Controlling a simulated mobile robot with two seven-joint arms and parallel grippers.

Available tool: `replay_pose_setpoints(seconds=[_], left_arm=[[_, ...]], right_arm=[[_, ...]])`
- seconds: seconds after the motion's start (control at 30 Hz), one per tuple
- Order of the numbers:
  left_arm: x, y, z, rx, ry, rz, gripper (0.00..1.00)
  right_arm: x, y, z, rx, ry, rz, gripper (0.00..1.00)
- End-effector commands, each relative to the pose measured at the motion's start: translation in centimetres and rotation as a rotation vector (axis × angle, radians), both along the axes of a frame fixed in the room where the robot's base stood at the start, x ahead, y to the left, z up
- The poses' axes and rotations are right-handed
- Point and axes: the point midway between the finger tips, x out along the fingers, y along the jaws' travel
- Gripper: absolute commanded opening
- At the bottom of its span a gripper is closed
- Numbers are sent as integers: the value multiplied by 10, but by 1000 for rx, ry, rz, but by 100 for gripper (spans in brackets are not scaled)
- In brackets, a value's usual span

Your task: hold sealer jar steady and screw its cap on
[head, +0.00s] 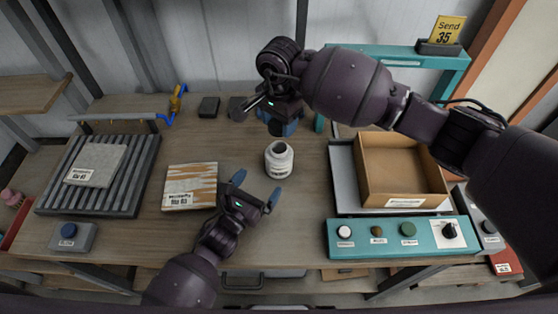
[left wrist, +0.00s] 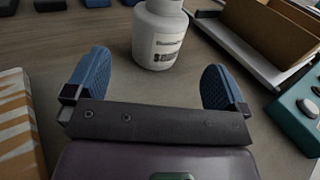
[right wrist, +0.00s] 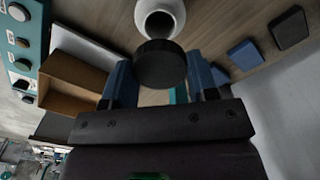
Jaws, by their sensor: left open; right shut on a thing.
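The white sealer jar (head: 279,160) stands upright and uncapped on the table, its label facing the front. It also shows in the left wrist view (left wrist: 160,36), and its open mouth shows in the right wrist view (right wrist: 160,20). My left gripper (head: 256,190) is open in front of the jar, with its blue fingertips apart and not touching it. My right gripper (head: 284,127) is behind the jar, shut on the round black cap (right wrist: 160,64). The cap is held beside the jar's mouth, apart from the jar as far as I can tell.
An open cardboard box (head: 402,203) and a teal button panel (head: 375,238) are at right. A ribbed grey rack (head: 140,180) is at far left. Black pads (head: 208,107) lie at the back.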

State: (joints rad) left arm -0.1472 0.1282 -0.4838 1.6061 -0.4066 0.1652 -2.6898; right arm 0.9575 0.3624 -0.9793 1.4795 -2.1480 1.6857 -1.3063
Motion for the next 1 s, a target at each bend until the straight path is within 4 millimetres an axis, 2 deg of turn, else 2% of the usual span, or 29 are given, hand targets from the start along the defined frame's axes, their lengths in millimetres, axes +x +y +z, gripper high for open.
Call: replay_pose_setpoints(seconds=[0.3,0.5,0.7,1.0], left_arm=[[46,-26,1,-1,0,0,100],[68,-39,0,-1,0,0,100],[80,-46,1,-1,0,0,100],[82,-47,0,0,0,0,100]], right_arm=[[0,0,0,0,0,0,32],[0,0,0,0,0,0,32],[0,0,0,0,0,0,32],[0,0,0,0,0,0,32]])
